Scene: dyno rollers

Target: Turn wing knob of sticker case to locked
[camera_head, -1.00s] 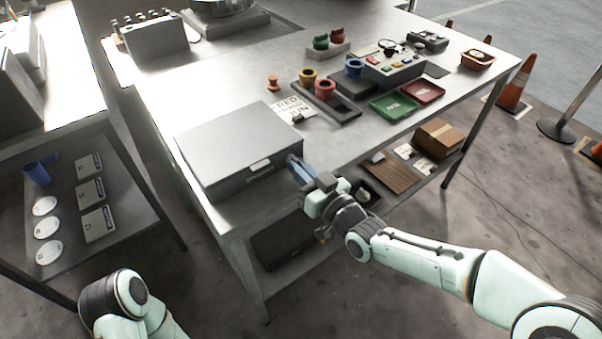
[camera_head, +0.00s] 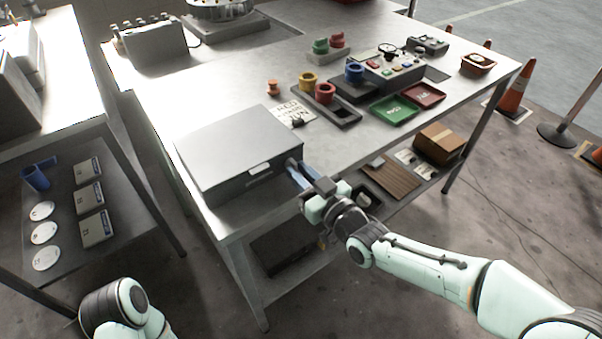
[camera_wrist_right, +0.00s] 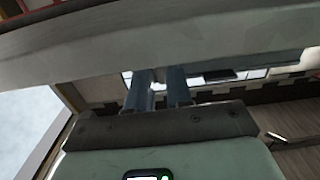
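The sticker case (camera_head: 238,150) is a closed grey box with a pale front latch, lying at the left front of the workbench. A small round grey part, which looks like the wing knob (camera_head: 291,162), shows on its right side. My right gripper (camera_head: 294,172) has its blue fingers at that side, just in front of the knob. In the right wrist view, the two fingers (camera_wrist_right: 158,80) stand a narrow gap apart, and their tips pass behind a grey edge. Whether they touch the knob is hidden, and the knob's turn is too small to read. My left gripper is out of view.
The workbench (camera_head: 215,95) carries a white label card (camera_head: 291,112), red and green trays (camera_head: 393,109) and a control box (camera_head: 390,70) farther right. A lower shelf holds a cardboard box (camera_head: 438,142). A side shelf stands at the left.

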